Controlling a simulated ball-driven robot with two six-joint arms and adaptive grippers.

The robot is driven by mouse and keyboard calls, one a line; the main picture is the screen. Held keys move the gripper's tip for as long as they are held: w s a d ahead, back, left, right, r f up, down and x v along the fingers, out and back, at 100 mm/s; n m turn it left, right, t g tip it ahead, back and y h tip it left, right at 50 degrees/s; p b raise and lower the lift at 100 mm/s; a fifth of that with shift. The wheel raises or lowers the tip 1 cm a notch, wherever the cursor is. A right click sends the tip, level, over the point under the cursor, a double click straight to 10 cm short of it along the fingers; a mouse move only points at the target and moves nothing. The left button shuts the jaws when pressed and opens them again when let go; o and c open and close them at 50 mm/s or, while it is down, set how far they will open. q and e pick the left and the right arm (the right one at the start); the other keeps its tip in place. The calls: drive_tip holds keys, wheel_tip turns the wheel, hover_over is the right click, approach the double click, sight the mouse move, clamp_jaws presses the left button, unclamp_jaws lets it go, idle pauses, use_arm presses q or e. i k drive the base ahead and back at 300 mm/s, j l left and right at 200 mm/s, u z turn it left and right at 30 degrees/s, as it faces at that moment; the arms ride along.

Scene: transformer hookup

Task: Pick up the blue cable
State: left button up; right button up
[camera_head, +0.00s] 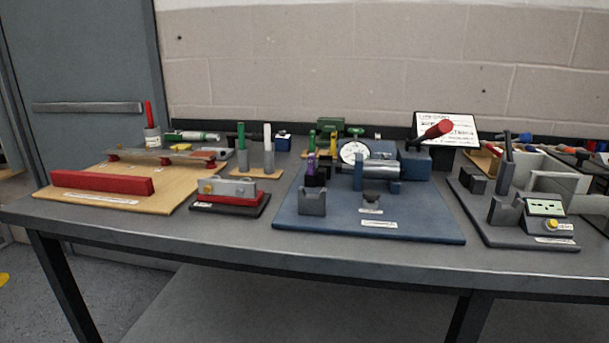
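I cannot make out a blue cable for certain from here. A small blue and white block (283,142) stands at the back of the table, left of the middle. A small blue piece (525,137) shows at the back right, too small to identify. Neither of my grippers is in view.
The long grey table (250,237) carries a wooden board (120,193) with a red bar (100,182), a blue fixture plate (425,231) with a dial gauge (353,153), and a dark fixture (560,242) at right. A narrow front strip is clear. A wall stands behind.

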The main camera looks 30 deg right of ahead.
sight(528, 147)
drive_tip(key=z, duration=2.2)
